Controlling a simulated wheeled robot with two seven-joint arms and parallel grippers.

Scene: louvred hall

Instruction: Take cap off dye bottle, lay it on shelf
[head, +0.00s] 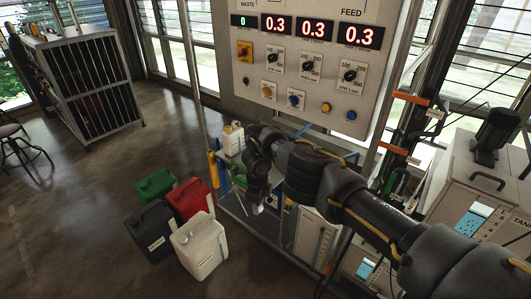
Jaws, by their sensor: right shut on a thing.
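A white bottle (232,141) with an orange-yellow mark stands upright on the rack below the control panel, just left of my right arm. It may be the dye bottle; its top is too small to tell whether a cap is on it. My right gripper (257,204) hangs downward in front of the rack, lower and to the right of this bottle. It is shut on a small pale thing (257,209) at its fingertips, mostly hidden; I cannot tell whether this is the cap. The rack's lower shelf (234,206) shows below and left of the gripper. My left gripper is out of view.
Green (155,185), red (194,200), black (150,232) and white (200,246) jerrycans stand on the floor left of the rack. The control panel (310,85) rises behind my right arm. Grey tank units (480,185) stand at right.

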